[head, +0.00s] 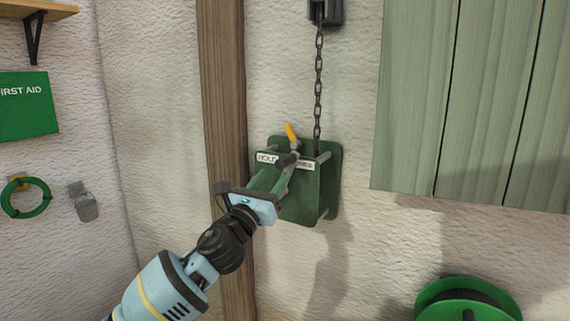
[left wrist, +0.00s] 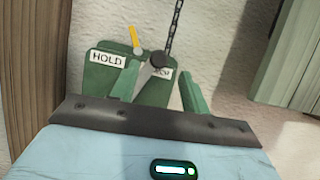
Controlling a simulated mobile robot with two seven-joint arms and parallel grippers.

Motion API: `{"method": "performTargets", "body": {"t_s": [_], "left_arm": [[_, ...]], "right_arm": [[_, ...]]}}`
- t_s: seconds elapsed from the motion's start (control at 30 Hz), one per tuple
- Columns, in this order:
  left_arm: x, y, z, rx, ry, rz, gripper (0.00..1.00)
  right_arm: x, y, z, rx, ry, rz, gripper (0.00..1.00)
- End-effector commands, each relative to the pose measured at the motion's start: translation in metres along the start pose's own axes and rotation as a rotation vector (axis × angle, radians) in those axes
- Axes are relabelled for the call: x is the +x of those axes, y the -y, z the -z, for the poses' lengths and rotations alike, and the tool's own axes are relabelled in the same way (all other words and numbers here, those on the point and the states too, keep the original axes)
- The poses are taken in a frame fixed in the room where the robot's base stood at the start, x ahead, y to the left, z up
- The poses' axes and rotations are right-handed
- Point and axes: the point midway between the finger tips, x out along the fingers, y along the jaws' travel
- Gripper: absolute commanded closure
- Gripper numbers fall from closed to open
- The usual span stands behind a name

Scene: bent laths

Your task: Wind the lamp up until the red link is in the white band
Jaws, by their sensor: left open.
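A green winch (head: 328,185) is fixed to the wall; it also shows in the left wrist view (left wrist: 98,78). It has a yellow lever (head: 291,132), tilted up-left, a HOLD label (head: 267,158) and a second label partly hidden. A dark knob (left wrist: 158,60) and a grey crank arm (left wrist: 144,78) show in front of it. A dark chain (head: 319,85) rises from the winch. My left gripper (head: 281,170) is open at the winch front; in the left wrist view its fingers (left wrist: 162,82) stand either side of the crank arm, contact unclear. No lamp, red link or white band is seen.
A wooden post (head: 225,90) runs beside the winch. The chain enters a dark bracket (head: 326,12) above. Green boards (head: 480,100) stand to the right, a green reel (head: 468,300) low right. A first aid box (head: 25,105) and a green hose loop (head: 25,197) are left.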

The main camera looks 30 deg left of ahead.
Motion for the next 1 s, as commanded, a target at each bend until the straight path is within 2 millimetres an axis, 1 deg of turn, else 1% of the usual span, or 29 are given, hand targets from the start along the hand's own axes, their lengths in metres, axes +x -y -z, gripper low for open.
{"method": "performTargets", "body": {"t_s": [0.1, 0.23, 0.37, 0.53, 0.8, 1.0], "left_arm": [[-0.002, -0.001, 0.005, -0.038, -0.018, -0.019, 0.54], [-0.001, -0.001, 0.005, -0.039, -0.018, -0.02, 0.54], [0.005, -0.002, 0.005, -0.037, -0.017, -0.021, 0.54], [0.025, -0.002, 0.004, -0.037, -0.016, -0.02, 0.54], [0.06, -0.003, 0.005, -0.036, -0.016, -0.02, 0.54], [0.073, -0.003, 0.006, -0.036, -0.017, -0.019, 0.54]], "right_arm": [[0.0, 0.0, 0.0, 0.0, 0.0, 0.0, 1.0], [0.0, 0.0, 0.0, 0.001, 0.0, 0.0, 1.0], [0.0, 0.001, 0.001, 0.002, -0.001, 0.0, 1.0], [-0.001, 0.001, 0.002, 0.002, -0.002, 0.0, 1.0], [-0.003, 0.001, -0.002, 0.004, 0.005, 0.001, 1.0], [-0.004, 0.002, -0.004, 0.004, 0.009, 0.001, 1.0]]}}
